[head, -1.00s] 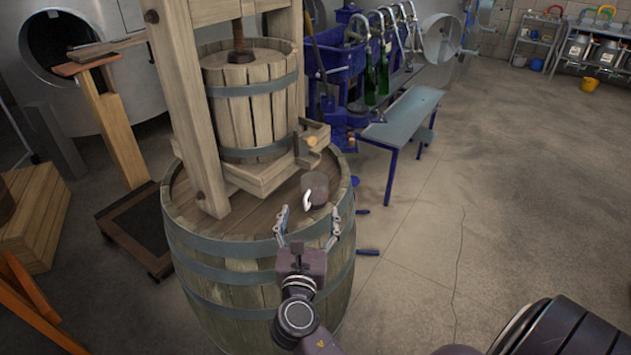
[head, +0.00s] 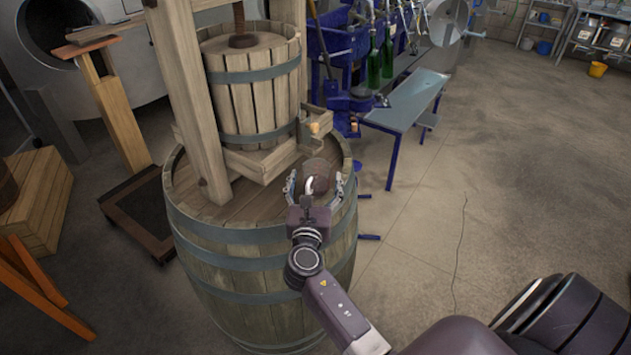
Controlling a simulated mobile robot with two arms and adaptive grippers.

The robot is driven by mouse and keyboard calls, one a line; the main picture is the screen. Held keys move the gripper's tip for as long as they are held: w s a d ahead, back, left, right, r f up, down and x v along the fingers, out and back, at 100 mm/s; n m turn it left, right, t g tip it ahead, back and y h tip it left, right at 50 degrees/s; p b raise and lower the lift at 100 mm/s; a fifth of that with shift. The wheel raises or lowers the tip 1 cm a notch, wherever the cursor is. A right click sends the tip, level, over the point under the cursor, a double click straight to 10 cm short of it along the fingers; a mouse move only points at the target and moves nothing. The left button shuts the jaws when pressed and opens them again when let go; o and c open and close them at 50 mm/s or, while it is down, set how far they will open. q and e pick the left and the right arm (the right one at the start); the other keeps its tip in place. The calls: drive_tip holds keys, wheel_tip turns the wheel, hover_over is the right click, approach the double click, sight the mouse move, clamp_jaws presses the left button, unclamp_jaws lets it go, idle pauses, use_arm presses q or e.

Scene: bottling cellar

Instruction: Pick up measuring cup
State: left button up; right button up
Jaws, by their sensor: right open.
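The measuring cup (head: 317,174) is a small, brownish, see-through cup with a pale curved handle. It stands on the top of the wooden barrel (head: 257,205), near the right edge and just in front of the press. My right gripper (head: 315,187) is open, with one finger on each side of the cup. The near side of the cup is partly hidden by its handle and the gripper. I cannot tell whether the fingers touch it. My left gripper is not in view.
A wooden press (head: 255,95) stands on the barrel, its spout close behind the cup. A blue-legged bench (head: 408,100) and a blue bottling machine with green bottles (head: 374,65) are behind right. A wooden stand (head: 122,125) is at left.

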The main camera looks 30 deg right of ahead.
drive_tip(key=c, duration=1.2)
drive_tip(key=shift+c, duration=0.6)
drive_tip(key=shift+r, duration=0.1)
